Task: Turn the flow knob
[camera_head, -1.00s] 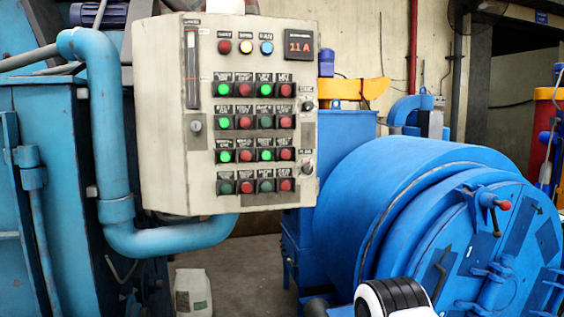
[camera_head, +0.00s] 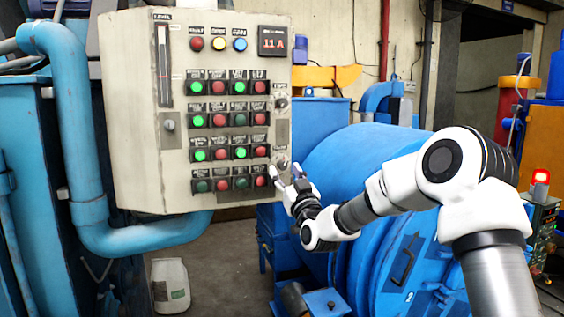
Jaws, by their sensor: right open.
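The beige control panel (camera_head: 225,60) hangs at the left centre, with rows of green and red buttons and a display reading 11 A. On its right edge are two small dark knobs. The upper knob (camera_head: 282,102) is clear. The lower knob (camera_head: 283,164), under a small label that looks like it reads FLOW, sits right by my right gripper (camera_head: 285,176). The gripper is open, its fingers pointing up and left at the panel's lower right corner. I cannot tell whether the fingers touch the knob. My left gripper is not in view.
A large blue drum (camera_head: 360,150) stands behind and below my right arm. A thick light blue pipe (camera_head: 80,140) runs left of the panel and under it. A white bag (camera_head: 170,286) stands on the floor. A red beacon light (camera_head: 541,176) glows at the right.

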